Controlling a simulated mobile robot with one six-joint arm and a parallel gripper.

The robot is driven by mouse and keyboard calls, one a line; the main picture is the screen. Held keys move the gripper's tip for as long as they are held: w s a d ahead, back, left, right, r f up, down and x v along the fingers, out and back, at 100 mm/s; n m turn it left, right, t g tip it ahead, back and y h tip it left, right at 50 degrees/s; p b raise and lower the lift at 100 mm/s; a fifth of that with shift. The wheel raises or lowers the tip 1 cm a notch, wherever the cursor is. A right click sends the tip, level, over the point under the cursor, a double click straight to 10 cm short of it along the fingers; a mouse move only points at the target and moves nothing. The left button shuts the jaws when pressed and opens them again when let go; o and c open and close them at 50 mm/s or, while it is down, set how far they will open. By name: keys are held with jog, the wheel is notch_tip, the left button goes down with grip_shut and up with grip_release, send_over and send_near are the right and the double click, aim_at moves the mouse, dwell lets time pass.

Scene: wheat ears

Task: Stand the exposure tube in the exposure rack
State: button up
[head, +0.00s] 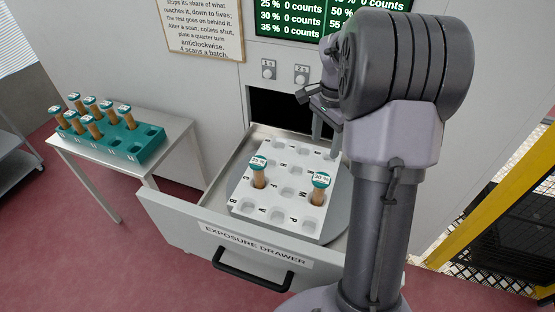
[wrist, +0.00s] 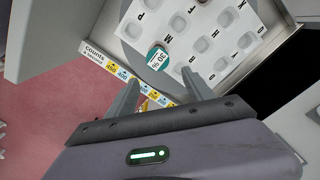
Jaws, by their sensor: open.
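The white exposure rack (head: 240,207) lies on a round grey plate in the open exposure drawer (head: 190,222). Two brown tubes with teal caps stand in its wells: one labelled 30 % (head: 319,193) on the right, and another (head: 259,178) left of the middle, its label too small to read surely. The 30 % cap (wrist: 158,57) also shows in the wrist view, just beyond my fingertips. My gripper (wrist: 160,78) is open with nothing between its fingers. In the head view my gripper (head: 327,128) is above the rack's back right, partly hidden by my arm.
A teal rack (head: 149,151) with several capped tubes stands on a metal side table (head: 107,156) at the left, with some wells empty. The machine's dark opening (head: 285,108) is behind the drawer. A yellow frame (head: 465,222) stands at the right.

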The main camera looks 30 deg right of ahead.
aim_at(322, 178)
jog(key=f+b, duration=0.2)
jog(key=f, duration=0.3)
jog(key=f+b, duration=0.2)
jog(key=f, duration=0.4)
jog(key=f+b, duration=0.1)
jog(key=f, duration=0.5)
jog(key=shift+s+d+f+b, duration=0.1)
jog(key=shift+s+d+b, duration=0.25)
jog(key=shift+s+b, duration=0.05)
grip_shut()
